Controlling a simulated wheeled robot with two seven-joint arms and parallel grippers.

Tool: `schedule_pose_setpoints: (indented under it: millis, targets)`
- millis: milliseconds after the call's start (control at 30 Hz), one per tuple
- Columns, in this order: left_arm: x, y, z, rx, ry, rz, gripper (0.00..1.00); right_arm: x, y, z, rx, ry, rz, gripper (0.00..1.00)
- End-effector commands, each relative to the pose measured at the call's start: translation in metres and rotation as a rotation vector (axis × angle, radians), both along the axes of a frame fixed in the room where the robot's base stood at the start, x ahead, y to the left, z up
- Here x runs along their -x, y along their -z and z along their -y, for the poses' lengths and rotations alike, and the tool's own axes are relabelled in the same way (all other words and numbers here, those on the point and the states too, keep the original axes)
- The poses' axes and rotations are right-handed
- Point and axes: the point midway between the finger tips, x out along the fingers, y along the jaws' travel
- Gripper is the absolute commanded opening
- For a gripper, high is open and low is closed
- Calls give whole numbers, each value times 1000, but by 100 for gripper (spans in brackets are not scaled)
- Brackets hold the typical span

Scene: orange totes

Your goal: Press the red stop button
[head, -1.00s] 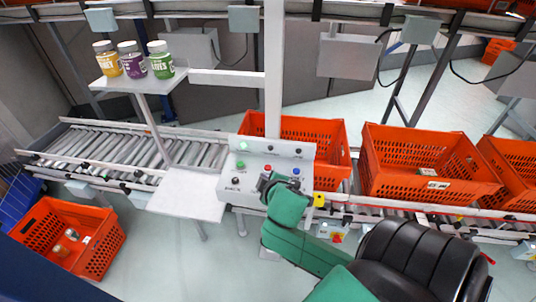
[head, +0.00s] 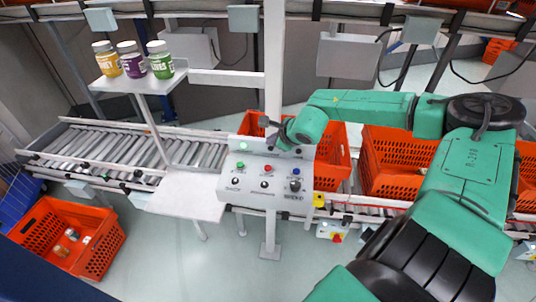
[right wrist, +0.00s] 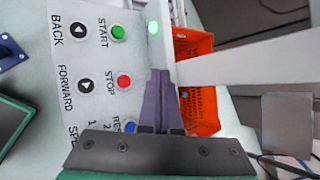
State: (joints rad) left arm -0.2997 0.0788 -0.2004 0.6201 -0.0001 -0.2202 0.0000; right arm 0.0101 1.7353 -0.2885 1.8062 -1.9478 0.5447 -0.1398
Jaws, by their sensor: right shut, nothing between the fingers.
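The red stop button (head: 267,168) sits between a green and a blue button on the sloped face of the grey control panel (head: 249,181). In the right wrist view the red button (right wrist: 124,80), labelled STOP, is in plain view to the left of my fingers. My right gripper (head: 271,143) is shut and empty near the panel's upper edge, above and apart from the red button. Its dark fingers (right wrist: 160,74) show together in the wrist view. My left gripper is not in view.
The green START button (right wrist: 118,33) and blue button (right wrist: 130,125) flank the red one; black knobs (head: 264,184) lie below. A grey post (head: 273,80) rises behind the panel. Orange totes (head: 333,165) stand on the roller conveyor behind and right. A white shelf (head: 190,196) adjoins the panel's left.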

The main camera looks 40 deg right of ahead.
Motion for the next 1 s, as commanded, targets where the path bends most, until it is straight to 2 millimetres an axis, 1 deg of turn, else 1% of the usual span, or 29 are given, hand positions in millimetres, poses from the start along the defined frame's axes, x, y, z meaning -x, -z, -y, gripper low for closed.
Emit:
schedule_pose_setpoints:
  millis: [200,333,467,667,733,800,900,1000]
  targets:
    - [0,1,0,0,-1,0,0,0,2,-1,-5,-1,1,0]
    - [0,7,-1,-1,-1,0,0,0,11,-2,-7,-1,0,0]
    - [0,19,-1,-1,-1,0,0,0,28,-2,-10,-1,-2,0]
    - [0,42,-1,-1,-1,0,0,0,59,-3,-10,-2,0,0]
    - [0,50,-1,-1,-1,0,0,0,70,-3,-10,-2,0,0]
    - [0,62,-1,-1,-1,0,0,0,80,-2,-9,-2,2,0]
    - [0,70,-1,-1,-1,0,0,0,89,-2,-8,-2,1,0]
    - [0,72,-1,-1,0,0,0,0,91,-2,-8,-2,1,0]
